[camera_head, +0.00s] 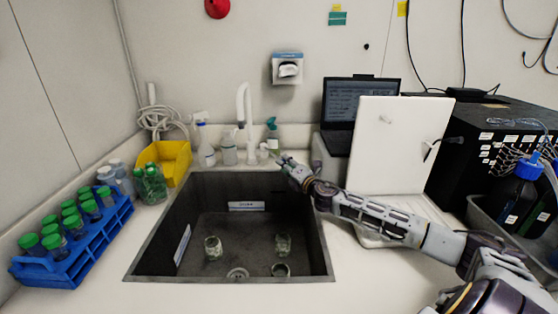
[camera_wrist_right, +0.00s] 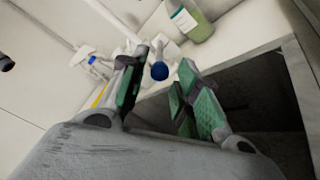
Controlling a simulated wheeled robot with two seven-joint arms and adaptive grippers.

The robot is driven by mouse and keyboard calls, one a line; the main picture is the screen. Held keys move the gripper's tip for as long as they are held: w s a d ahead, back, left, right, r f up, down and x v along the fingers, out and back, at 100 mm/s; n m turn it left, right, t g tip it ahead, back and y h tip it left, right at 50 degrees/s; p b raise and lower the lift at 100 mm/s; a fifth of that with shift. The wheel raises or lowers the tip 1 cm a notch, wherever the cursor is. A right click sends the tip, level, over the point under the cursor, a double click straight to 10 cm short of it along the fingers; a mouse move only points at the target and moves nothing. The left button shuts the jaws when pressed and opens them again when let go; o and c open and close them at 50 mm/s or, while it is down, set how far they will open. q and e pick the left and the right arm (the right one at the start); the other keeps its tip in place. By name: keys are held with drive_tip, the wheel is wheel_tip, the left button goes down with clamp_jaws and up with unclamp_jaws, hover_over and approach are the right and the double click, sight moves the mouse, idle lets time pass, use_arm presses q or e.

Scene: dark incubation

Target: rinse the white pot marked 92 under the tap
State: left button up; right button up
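The white tap (camera_head: 243,103) rises from the ledge behind the dark sink (camera_head: 150,245). My right gripper (camera_head: 287,164) is over the sink's back right corner, to the right of the tap. In the right wrist view its green-padded fingers (camera_wrist_right: 165,88) are apart, with nothing held between them. A round blue end (camera_wrist_right: 187,71) shows just beyond the fingers; I cannot tell whether they touch it. I cannot make out a white pot marked 92 in either view. My left gripper is not in view.
Glass jars (camera_head: 213,248) stand in the sink. Bottles (camera_head: 205,145) line the back ledge. A blue rack (camera_head: 95,245) of green-capped bottles and a yellow bin (camera_head: 174,160) are left. A white panel (camera_head: 395,145) and laptop (camera_head: 352,100) are right. The front counter is clear.

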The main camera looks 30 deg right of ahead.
sight(272, 153)
drive_tip(key=shift+w, duration=2.45)
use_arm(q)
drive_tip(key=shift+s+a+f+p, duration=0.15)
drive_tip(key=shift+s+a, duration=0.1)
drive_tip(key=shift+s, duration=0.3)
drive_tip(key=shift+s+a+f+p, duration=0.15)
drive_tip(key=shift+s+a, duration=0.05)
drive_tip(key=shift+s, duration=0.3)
use_arm(e)
drive_tip(key=shift+w, duration=0.3)
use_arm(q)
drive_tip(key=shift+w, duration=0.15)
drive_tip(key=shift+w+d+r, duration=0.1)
use_arm(e)
clamp_jaws()
